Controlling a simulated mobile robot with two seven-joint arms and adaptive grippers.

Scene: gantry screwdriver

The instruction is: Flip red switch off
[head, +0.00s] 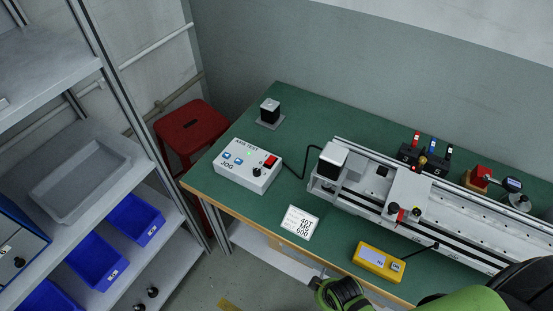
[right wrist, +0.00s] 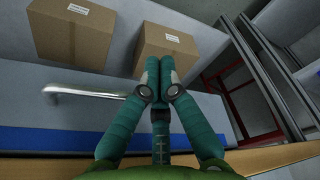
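The red switch (head: 270,161) sits on the top right of the white JOG control box (head: 248,166), at the left end of the green bench. A small green light (head: 249,153) glows on the box, with a black knob (head: 257,171) and two blue buttons nearby. Whether the switch is on or off is too small to tell. My right gripper (right wrist: 159,68) shows in the right wrist view with its teal fingertips together and nothing visible between them. In the head view my right arm comes in at the bottom, by the bench's front edge, well apart from the switch. My left gripper is not seen.
A white label card (head: 299,222) and a yellow device (head: 379,262) lie near the front edge. The gantry rail (head: 450,220) fills the bench's right side. A red stool (head: 190,124) and shelving stand left. The right wrist view shows cardboard boxes (right wrist: 168,52).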

